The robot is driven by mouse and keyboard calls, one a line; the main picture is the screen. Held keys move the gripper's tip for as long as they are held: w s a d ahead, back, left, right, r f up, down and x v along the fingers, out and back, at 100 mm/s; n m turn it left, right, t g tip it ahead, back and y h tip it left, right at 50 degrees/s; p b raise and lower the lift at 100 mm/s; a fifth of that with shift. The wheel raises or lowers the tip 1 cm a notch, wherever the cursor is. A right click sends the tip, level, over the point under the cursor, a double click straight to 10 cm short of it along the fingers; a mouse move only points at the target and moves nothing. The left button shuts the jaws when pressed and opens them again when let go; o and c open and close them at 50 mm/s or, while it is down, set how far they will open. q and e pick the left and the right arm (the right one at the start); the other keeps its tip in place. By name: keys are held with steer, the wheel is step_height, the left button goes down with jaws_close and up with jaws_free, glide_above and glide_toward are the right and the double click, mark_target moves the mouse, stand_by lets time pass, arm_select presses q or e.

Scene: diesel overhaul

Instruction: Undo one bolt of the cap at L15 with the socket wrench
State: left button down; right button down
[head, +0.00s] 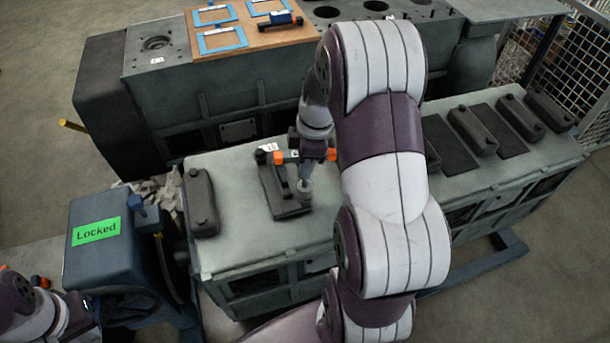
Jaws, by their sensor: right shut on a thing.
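My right gripper (308,152) is over the left part of the near engine block, shut on the socket wrench (305,190). Orange parts show on both sides of this gripper. The grey lower end of the wrench points down at the right side of a dark cap (281,184) in a dark rectangular opening. I cannot tell whether it sits on a bolt head. A small white label lies at the opening's far left corner, too small to read. My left gripper (70,312) is low at the left edge, beside the blue unit; its fingers are unclear.
Dark covers (201,202) stand on the near block (235,240), with several more at its right. A blue unit (95,250) bears a green "Locked" sign (96,231). My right arm hides the block's middle.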

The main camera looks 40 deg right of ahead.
steer(key=n, duration=0.3)
steer(key=shift+f+g, duration=0.1)
steer(key=shift+g, duration=0.2)
steer(key=n, duration=0.3)
arm_select(q)
steer(key=shift+f, duration=0.35)
arm_select(e)
steer(key=shift+r, duration=0.2)
